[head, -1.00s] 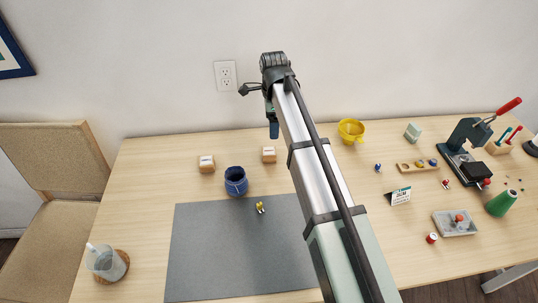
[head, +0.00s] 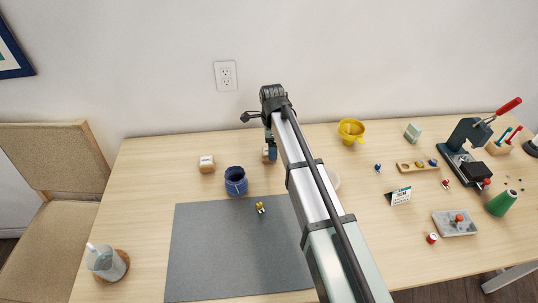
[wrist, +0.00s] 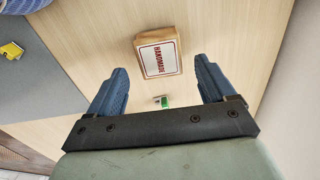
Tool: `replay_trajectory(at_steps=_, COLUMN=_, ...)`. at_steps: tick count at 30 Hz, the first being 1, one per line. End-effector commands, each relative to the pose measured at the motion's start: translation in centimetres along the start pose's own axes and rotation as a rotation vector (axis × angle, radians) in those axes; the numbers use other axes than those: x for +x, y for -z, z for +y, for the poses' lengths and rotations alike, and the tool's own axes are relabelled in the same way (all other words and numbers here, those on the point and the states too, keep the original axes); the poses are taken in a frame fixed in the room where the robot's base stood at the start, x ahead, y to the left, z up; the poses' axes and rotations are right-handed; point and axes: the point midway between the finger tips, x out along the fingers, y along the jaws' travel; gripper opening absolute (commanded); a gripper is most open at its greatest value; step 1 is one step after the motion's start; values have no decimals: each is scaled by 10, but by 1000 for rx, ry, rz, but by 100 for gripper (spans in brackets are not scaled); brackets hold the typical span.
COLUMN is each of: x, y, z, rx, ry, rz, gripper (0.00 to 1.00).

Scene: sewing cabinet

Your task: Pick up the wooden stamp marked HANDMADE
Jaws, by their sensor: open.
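The wooden stamp marked HANDMADE (wrist: 158,54) is a small light-wood block with a white label and red lettering facing up. In the wrist view it lies on the table, ahead of and between the fingertips. In the head view the wooden block (head: 265,154) at my fingers is partly hidden by them. My gripper (wrist: 161,70) is open, with one blue finger to each side of the stamp's line and nothing held. In the head view my gripper (head: 272,152) is low at this block; whether it touches cannot be told.
A dark blue pot (head: 236,182) stands close by at the left. A small yellow item (head: 261,208) lies on the grey mat (head: 230,250). The wall is close behind.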

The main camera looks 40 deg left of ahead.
Motion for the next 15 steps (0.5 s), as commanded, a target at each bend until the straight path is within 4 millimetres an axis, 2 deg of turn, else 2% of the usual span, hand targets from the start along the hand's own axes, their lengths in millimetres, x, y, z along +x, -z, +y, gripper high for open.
replay_trajectory(at_steps=6, x=28, y=-1, z=-1, rx=0, ry=-1, rz=0, gripper=83)
replay_trajectory(at_steps=15, x=33, y=-1, z=-1, rx=0, ry=1, rz=0, gripper=82)
